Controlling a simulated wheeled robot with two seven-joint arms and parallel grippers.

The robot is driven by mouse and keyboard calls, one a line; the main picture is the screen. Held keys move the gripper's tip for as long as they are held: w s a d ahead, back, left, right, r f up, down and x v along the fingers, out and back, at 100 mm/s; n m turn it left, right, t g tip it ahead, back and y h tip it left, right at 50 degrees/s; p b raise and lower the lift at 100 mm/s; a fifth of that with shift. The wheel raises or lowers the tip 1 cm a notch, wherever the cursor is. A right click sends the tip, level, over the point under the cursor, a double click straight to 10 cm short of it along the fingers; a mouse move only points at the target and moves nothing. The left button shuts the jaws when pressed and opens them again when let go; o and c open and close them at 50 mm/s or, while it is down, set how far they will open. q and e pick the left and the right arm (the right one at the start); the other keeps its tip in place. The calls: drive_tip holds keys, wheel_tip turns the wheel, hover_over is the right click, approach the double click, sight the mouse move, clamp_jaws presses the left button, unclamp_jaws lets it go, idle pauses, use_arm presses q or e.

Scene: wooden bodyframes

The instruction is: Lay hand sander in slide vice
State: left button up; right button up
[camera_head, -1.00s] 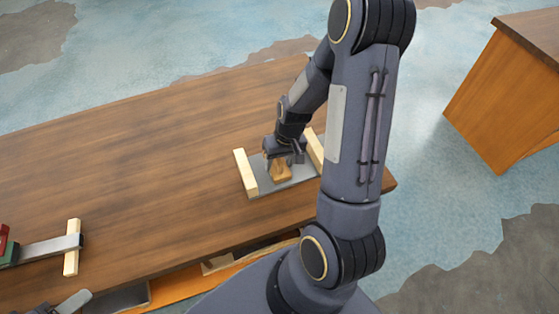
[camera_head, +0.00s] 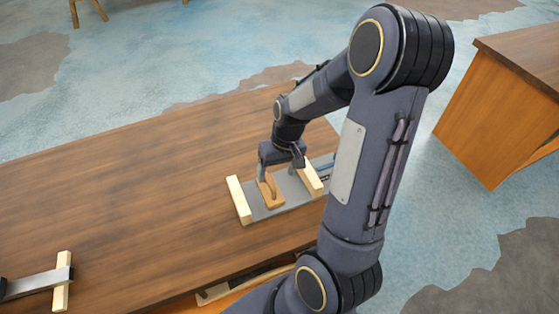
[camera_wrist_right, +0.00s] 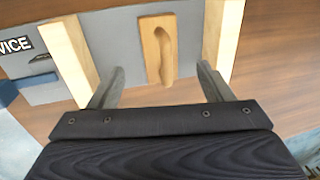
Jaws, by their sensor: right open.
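The hand sander (camera_head: 268,192) is a small wooden block with a raised handle. It lies on the grey bed of the slide vice (camera_head: 262,212), between the two pale wooden jaws. In the right wrist view the hand sander (camera_wrist_right: 159,50) lies apart from both jaws, with grey bed showing on each side. My right gripper (camera_head: 279,174) is above the vice, its fingers spread. In the wrist view the right gripper (camera_wrist_right: 160,80) is open and empty, its fingers on either side of the sander and not touching it.
A separate wooden cabinet (camera_head: 500,105) stands at the right.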

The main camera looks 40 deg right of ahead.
drive_tip(key=s+a+r+t, duration=0.1)
drive_tip(key=s+a+r, duration=0.1)
drive_tip(key=r, duration=0.4)
drive_tip(key=s+a+r+t, duration=0.1)
drive_tip(key=s+a+r, duration=0.15)
drive_tip(key=r, duration=0.25)
drive_tip(key=s+a+r+n+t+y, duration=0.1)
drive_tip(key=s+a+r+n+t, duration=0.1)
drive_tip(key=s+a+r, duration=0.2)
drive_tip(key=s+a, duration=0.3)
drive_tip(key=s, duration=0.1)
drive_tip(key=shift+s+a+t+y, duration=0.15)
drive_tip(key=shift+a+t+y, duration=0.2)
drive_tip(key=shift+t+y, duration=0.05)
